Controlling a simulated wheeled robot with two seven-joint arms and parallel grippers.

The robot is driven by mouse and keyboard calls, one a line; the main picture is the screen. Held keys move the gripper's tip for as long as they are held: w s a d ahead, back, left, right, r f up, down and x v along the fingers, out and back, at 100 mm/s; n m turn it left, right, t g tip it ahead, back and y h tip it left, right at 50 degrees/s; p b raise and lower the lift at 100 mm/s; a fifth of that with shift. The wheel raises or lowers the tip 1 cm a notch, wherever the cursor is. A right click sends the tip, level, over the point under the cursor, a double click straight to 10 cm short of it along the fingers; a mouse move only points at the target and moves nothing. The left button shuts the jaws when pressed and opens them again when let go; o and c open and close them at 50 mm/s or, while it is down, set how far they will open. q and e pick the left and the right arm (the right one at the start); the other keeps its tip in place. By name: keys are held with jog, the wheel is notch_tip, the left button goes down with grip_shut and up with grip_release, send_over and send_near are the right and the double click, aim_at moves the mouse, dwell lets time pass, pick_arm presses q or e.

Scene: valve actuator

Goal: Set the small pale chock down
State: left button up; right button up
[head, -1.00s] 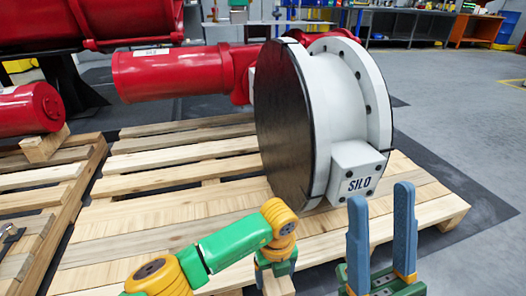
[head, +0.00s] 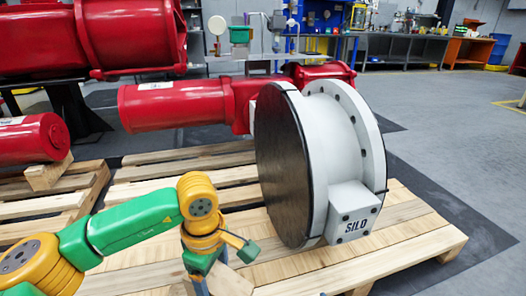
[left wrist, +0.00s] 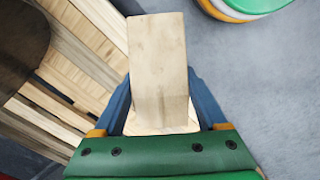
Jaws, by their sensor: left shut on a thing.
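The small pale wooden chock (head: 230,283) is at the bottom of the head view, partly cut off by the edge. In the left wrist view the chock (left wrist: 158,65) sits between the two blue fingers and points away from the green palm. My left gripper (head: 204,284) is shut on it, in front of the pallet and left of the valve. In the wrist view the left gripper (left wrist: 160,90) has grey floor beyond it and pallet slats to the left. I cannot tell how high the chock is. My right gripper is out of view.
The large white valve with a dark disc face (head: 285,165) and a SILO box (head: 352,212) stands on the wooden pallet (head: 425,235). Red actuators (head: 175,105) lie behind and left. A second pallet (head: 40,212) is at left. Grey floor (head: 455,140) is clear at right.

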pick_arm(q)
jog(key=s+a+r+m+p, duration=0.4)
jog(key=s+a+r+m, duration=0.4)
jog(key=m, duration=0.6)
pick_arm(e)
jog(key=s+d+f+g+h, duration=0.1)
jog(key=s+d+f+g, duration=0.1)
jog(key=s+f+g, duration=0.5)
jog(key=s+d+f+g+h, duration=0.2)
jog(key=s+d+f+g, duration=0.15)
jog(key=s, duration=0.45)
pick_arm(q)
notch_tip(320, 180, up, 35)
jog(key=w+d+p, duration=0.1)
jog(key=d+p, duration=0.1)
jog(key=p, duration=3.5)
jog(key=shift+r, duration=0.15)
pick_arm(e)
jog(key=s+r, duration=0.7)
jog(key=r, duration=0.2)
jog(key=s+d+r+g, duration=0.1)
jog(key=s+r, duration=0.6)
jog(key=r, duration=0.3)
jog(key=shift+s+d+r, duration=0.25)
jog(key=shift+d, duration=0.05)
